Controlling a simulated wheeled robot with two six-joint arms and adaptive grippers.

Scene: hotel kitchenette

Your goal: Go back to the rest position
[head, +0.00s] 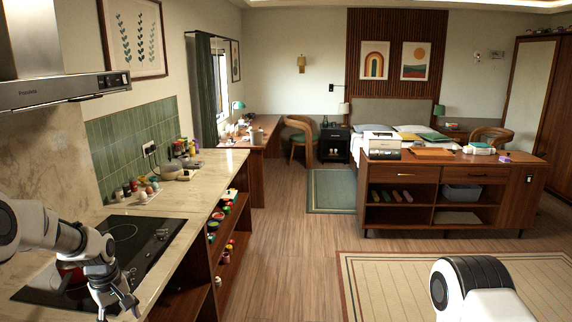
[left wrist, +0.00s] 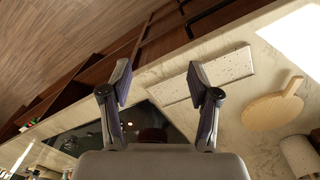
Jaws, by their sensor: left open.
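My left gripper (head: 120,304) hangs at the lower left of the head view, above the front part of the kitchen counter (head: 168,210). In the left wrist view my left gripper (left wrist: 158,84) has its two fingers spread wide with nothing between them. Below it are the pale counter and the dark cooktop (left wrist: 95,135). A rounded link of my right arm shows at the lower right of the head view; my right gripper is outside the picture.
The black cooktop (head: 125,232) lies under my left arm, with a red item (head: 70,274) partly hidden there. The range hood (head: 50,90) hangs above. A speckled slab (left wrist: 222,72) and a round wooden board (left wrist: 272,108) lie on the counter. The wooden floor (head: 285,265) is clear.

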